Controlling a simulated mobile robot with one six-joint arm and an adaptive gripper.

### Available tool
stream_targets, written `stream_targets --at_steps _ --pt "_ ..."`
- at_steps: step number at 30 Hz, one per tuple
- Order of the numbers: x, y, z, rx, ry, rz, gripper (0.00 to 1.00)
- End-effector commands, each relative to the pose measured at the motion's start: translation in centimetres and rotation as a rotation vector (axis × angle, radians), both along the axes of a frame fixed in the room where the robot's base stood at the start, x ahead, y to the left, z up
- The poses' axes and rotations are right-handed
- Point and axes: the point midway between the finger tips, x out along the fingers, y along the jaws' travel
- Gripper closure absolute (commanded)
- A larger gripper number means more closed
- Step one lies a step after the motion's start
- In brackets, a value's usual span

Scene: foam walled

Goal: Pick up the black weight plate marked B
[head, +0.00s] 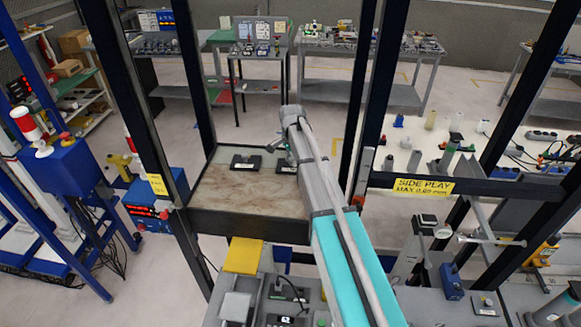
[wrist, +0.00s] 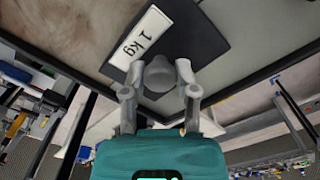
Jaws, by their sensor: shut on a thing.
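A black square plate (wrist: 200,38) with a grey knob (wrist: 159,74) and a white "1 kg" label fills the top of the wrist view. No letter B is readable on it. My gripper (wrist: 158,82) has its fingers on either side of the knob and is shut on it. In the head view this plate (head: 284,167) is at the right of the brown-topped platform, partly hidden by my arm. A second black plate (head: 246,162) with a knob and a pale label lies to its left. Its mark is too small to read.
The brown platform (head: 220,190) has dark raised sides and stands between black upright posts. A yellow "SIDE PLAY" sign (head: 423,187) is on a rail at right. A blue box with red displays (head: 148,212) stands at left. Bare platform surface surrounds the left plate.

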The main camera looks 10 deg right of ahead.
Motion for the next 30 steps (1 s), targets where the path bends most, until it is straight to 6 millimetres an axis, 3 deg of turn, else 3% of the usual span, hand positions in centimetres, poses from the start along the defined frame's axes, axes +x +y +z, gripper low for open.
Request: stream_targets --at_steps 17,30 --pt "0.0 0.0 0.4 0.000 -0.001 0.000 1.00" --pt "0.0 0.0 3.1 0.000 0.000 0.000 1.00"
